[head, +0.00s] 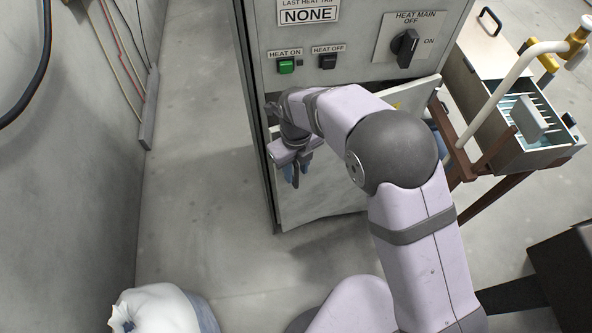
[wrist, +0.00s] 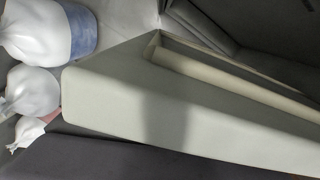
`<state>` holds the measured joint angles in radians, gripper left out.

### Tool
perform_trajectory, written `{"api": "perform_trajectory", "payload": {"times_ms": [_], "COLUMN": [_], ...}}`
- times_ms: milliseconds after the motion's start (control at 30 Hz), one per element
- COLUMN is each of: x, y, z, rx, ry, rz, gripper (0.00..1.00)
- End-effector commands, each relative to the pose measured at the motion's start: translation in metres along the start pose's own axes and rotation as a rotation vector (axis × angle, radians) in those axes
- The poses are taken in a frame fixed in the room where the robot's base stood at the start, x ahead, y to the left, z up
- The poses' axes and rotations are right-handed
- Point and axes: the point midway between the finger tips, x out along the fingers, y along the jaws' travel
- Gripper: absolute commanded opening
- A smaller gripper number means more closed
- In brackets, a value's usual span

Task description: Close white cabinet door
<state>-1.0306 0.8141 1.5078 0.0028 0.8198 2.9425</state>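The white cabinet door (head: 332,190) is a pale panel low on the front of the grey cabinet (head: 345,65) in the head view. Its upper right corner stands out from the cabinet front, so it appears ajar. My arm hides much of its middle and right. My gripper (head: 297,178), with bluish fingertips, points down in front of the door's left part. I cannot tell whether it touches the door or how wide its fingers are. In the wrist view a pale panel (wrist: 120,100), likely the door, fills the middle, with a recessed inner side and a shadow across it.
A white sack (head: 165,308) lies on the floor at lower left; several white sacks (wrist: 65,35) show in the wrist view. A cart with an open metal box (head: 530,125) stands right of the cabinet. A grey wall is at left, with clear floor (head: 195,170) between.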

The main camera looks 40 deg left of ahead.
Motion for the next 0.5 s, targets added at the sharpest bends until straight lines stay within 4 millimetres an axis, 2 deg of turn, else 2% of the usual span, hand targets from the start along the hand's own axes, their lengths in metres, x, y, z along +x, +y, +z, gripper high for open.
{"api": "perform_trajectory", "payload": {"times_ms": [300, 500], "x": [-0.041, -0.060], "y": [0.000, 0.001], "z": [0.001, 0.001], "rx": [-0.001, -0.002], "ry": [-0.005, -0.002], "rz": [-0.001, -0.001], "gripper": [0.29, 0.29]}}
